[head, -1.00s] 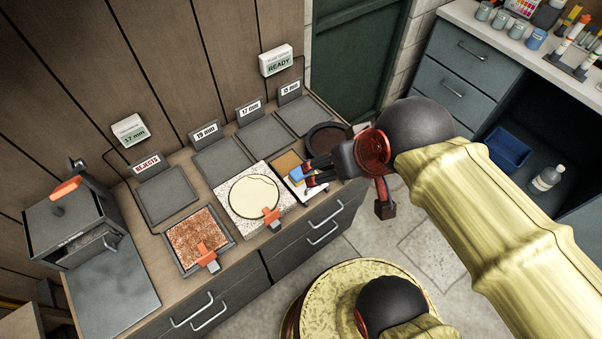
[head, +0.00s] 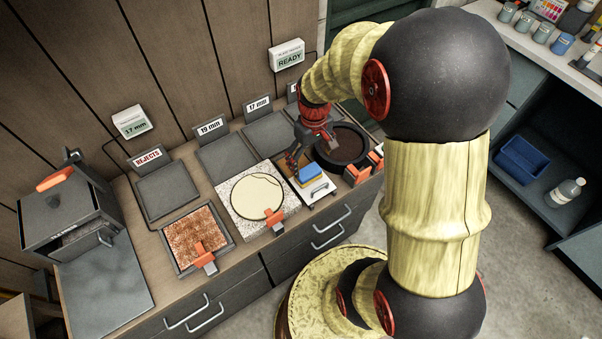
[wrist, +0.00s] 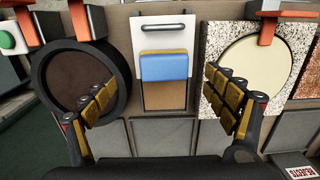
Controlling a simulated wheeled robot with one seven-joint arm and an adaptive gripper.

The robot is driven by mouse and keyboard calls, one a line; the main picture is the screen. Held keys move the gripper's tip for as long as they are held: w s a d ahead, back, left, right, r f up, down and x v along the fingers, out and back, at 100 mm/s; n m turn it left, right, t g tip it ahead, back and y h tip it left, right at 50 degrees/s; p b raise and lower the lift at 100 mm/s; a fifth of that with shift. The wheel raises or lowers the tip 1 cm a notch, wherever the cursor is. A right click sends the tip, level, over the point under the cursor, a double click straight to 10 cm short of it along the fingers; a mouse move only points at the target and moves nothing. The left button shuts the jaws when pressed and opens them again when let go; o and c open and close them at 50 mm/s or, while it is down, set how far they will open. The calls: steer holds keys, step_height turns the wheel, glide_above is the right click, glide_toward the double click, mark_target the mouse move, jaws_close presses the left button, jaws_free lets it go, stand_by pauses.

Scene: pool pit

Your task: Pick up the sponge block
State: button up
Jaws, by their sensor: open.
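The sponge block (head: 311,174) is blue on top with a yellow-tan layer along its edge. It lies on a small tray, part white plate and part brown (head: 326,191), on the counter. In the wrist view the sponge block (wrist: 164,66) sits near the middle, ahead of my gripper (wrist: 158,98), between the lines of its two fingers. My gripper is open and empty, its padded fingers wide apart. In the head view my gripper (head: 304,152) hangs above and just behind the sponge, apart from it as far as I can tell.
A dark round bowl (head: 341,148) stands right of the sponge. A speckled slab with a cream disc (head: 254,193) and an orange clamp (head: 276,220) lies to its left. Flat grey pads (head: 226,157) line the back below number signs. A wooden wall rises behind.

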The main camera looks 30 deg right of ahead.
mark_target(309, 171)
step_height(309, 171, down, 2)
steer(key=shift+w+f+b, duration=0.1)
steer(key=shift+w+b, duration=0.05)
steer(key=shift+b, duration=0.2)
steer(key=f, duration=0.1)
steer(key=f+b, duration=0.1)
steer(key=f, duration=0.1)
steer(key=f+b, duration=0.1)
steer(key=shift+a+f, duration=0.3)
steer(key=shift+a, duration=0.1)
steer(key=shift+f+b, duration=0.4)
steer(key=shift+f, duration=0.05)
steer(key=shift+r, duration=0.1)
steer(key=c, duration=1.4)
